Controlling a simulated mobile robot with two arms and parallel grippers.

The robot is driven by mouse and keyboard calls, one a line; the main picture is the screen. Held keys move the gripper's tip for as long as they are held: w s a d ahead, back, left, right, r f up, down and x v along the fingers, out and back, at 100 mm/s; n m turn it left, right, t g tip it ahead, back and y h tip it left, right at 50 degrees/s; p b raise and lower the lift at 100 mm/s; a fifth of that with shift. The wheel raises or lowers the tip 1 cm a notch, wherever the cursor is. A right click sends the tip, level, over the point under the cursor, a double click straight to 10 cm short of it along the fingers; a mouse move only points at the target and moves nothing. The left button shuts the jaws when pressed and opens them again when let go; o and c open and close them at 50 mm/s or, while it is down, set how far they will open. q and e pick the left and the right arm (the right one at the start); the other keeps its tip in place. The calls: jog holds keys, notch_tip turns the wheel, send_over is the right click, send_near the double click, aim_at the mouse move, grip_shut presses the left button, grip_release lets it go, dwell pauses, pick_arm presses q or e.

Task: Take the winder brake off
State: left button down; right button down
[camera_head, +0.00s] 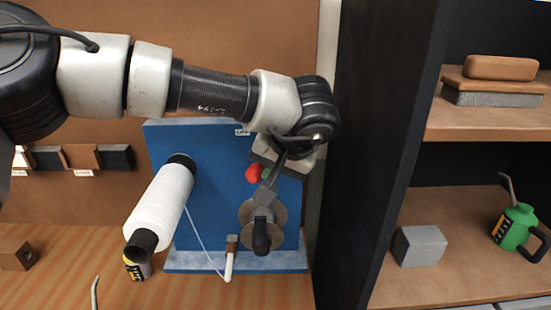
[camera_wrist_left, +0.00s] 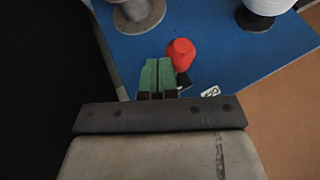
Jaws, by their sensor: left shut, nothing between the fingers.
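A red knob (camera_head: 252,174), which looks like the winder brake's handle, sits on the face of the blue panel (camera_head: 215,150). In the left wrist view the red knob (camera_wrist_left: 181,54) stands just right of my fingertips, with a dark piece under it. My left gripper (camera_head: 267,174) is at the panel, right beside the knob in the head view. In the left wrist view its green fingers (camera_wrist_left: 157,68) are together with nothing between them. I cannot tell whether they touch the knob. Below is a grey spool (camera_head: 280,214) with a dark crank handle (camera_head: 261,238).
A white thread cone (camera_head: 160,208) juts out at the panel's left, its thread running to a white-tipped guide (camera_head: 229,262). A dark cabinet wall (camera_head: 375,150) stands close on the right. Its shelves hold a grey block (camera_head: 420,246) and a green oil can (camera_head: 518,230).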

pick_arm(q)
jog(key=shift+w+a+m+h, duration=0.1)
jog(key=shift+a+m+h, duration=0.3)
jog(key=shift+a+m, duration=0.45)
pick_arm(e)
jog(key=shift+s, duration=0.4)
